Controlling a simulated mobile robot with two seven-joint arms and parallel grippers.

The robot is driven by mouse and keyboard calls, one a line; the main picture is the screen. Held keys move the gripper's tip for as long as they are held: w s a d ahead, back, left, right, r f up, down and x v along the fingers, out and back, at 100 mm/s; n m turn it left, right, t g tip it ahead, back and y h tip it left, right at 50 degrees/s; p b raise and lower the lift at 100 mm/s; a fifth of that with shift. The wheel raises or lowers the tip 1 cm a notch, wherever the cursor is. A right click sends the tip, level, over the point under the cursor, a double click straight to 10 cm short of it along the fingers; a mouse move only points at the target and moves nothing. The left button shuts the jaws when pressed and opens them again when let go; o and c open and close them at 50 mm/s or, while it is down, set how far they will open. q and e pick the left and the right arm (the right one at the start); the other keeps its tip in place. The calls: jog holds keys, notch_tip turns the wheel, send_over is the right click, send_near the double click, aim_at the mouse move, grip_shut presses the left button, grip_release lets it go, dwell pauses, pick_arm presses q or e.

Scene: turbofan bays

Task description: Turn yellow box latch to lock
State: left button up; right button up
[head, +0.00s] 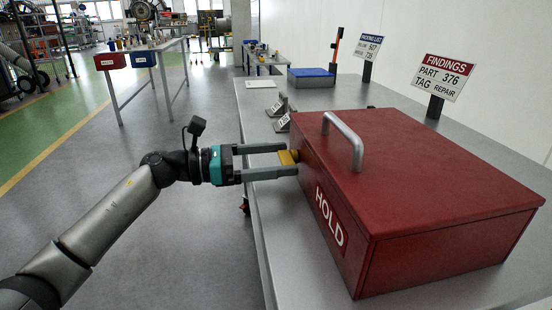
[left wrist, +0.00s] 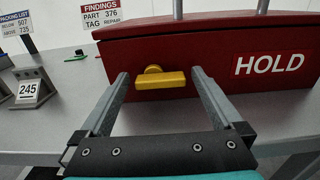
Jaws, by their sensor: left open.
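The red box (head: 420,180) marked HOLD stands shut on the grey table, with a grey handle (head: 343,139) on its lid. The yellow latch (head: 287,157) is on the box's side wall. In the left wrist view the latch (left wrist: 160,80) lies horizontal, its bar reaching to both sides of a round hub. My left gripper (head: 289,159) is open, with its two fingers on either side of the latch. In the left wrist view the fingers (left wrist: 158,80) flank the latch with small gaps visible. My right gripper is not in view.
The grey table (head: 262,213) bears small numbered stands (head: 282,122), a blue-topped box (head: 311,76) and a FINDINGS sign (head: 443,77) behind the red box. Floor left of the table is clear near my arm. Another table (head: 145,48) stands farther back.

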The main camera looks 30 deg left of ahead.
pick_arm(q)
jog(key=c, duration=1.2)
